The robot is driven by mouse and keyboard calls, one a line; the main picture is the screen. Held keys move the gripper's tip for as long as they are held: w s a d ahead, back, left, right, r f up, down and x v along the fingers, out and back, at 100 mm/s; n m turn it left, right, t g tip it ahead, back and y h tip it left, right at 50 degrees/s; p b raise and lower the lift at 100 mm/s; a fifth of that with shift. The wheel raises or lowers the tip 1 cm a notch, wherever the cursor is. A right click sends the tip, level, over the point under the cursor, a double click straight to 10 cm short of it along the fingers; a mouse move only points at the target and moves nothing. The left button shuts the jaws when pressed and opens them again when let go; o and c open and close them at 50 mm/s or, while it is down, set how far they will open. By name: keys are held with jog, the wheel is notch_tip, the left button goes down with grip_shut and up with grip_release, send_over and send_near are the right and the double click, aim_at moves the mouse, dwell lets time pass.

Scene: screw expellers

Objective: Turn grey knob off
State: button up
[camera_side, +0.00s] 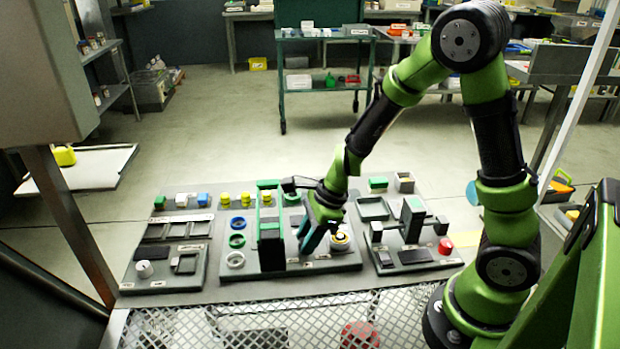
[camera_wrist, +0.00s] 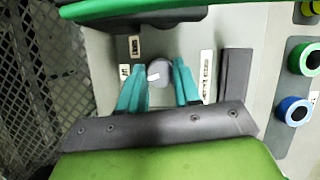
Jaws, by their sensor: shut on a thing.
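The grey knob (camera_wrist: 158,73) shows in the wrist view, a round cap with a short white line on its face, lying close to horizontal in the picture. White labels lie around it on the panel (camera_wrist: 262,40). My gripper (camera_wrist: 159,80) has its two teal fingers on either side of the knob and is shut on it. In the side view my gripper (camera_side: 314,242) reaches down to the front of the middle panel (camera_side: 235,271). The knob is hidden there behind the fingers, and I cannot read the labels.
A dark upright block with a green frame (camera_side: 270,240) stands just left of my gripper. Metal mesh (camera_side: 250,318) lies in front.

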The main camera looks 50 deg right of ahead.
jog(key=shift+r+m+t+h, duration=0.1)
jog(key=shift+m+t+h, duration=0.4)
jog(key=shift+m, duration=1.4)
jog(key=o, duration=1)
jog(key=shift+o, duration=0.2)
jog(key=shift+a, duration=0.1)
jog(key=v, duration=1.7)
jog(key=shift+a, duration=0.2)
